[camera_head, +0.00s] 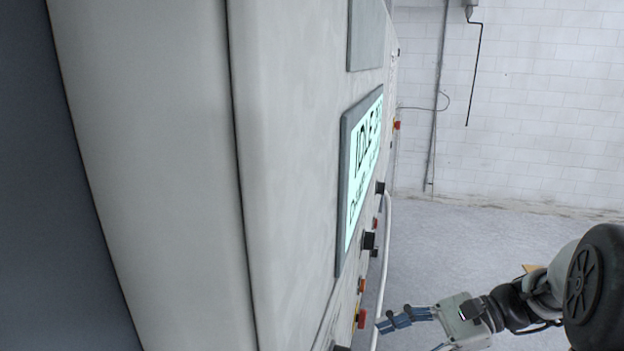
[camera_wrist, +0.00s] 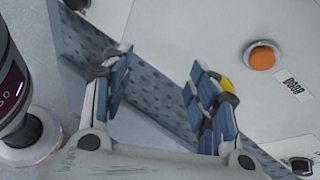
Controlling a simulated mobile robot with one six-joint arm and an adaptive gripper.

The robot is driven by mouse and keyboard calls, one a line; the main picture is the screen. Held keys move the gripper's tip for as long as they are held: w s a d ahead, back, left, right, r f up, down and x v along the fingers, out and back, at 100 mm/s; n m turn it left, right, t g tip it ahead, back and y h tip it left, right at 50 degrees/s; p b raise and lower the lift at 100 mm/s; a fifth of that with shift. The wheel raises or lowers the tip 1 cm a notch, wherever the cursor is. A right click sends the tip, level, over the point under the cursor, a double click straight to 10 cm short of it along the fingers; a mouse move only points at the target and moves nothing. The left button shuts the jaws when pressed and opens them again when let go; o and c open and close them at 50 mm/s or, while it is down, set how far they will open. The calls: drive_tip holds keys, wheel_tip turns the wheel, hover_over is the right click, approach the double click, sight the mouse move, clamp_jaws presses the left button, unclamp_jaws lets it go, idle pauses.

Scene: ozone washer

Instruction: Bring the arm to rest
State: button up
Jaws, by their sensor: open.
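My gripper (camera_head: 410,336) is at the lower right in the head view, reaching left toward the machine's front panel. One finger's tip is close to a long pale handle bar (camera_head: 386,240); I cannot tell whether they touch. In the wrist view my gripper (camera_wrist: 160,62) has its two blue-padded fingers spread wide, with nothing between them. Beyond the fingers is the machine's pale panel (camera_wrist: 190,25) with a dotted grey-blue strip. Part of the gripper is cut off by the lower edge of the head view.
The machine (camera_head: 290,130) fills the left and middle; its lit screen (camera_head: 362,165) reads "IDLE". Several buttons line the panel, among them a red one (camera_head: 361,318). In the wrist view an orange button (camera_wrist: 263,57) is beside a "DOOR" label (camera_wrist: 294,86).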

drive_tip(key=s+a+r+n+t+h, duration=0.1)
drive_tip(key=s+r+n+t+h, duration=0.2)
drive_tip(key=s+n+h, duration=0.5)
drive_tip(key=s+a+r+n+t+h, duration=0.1)
drive_tip(key=s+r+n+t+h, duration=0.1)
drive_tip(key=s+n+h, duration=0.5)
drive_tip(key=s+f+g+y+b, duration=0.1)
drive_tip(key=s+f+b, duration=0.3)
drive_tip(key=f+b, duration=0.5)
wheel_tip(320, 180, down, 2)
drive_tip(key=shift+d+f+n+y+b, duration=0.15)
drive_tip(key=shift+f+n+y+b, duration=0.05)
drive_tip(key=shift+n+y+b, duration=0.25)
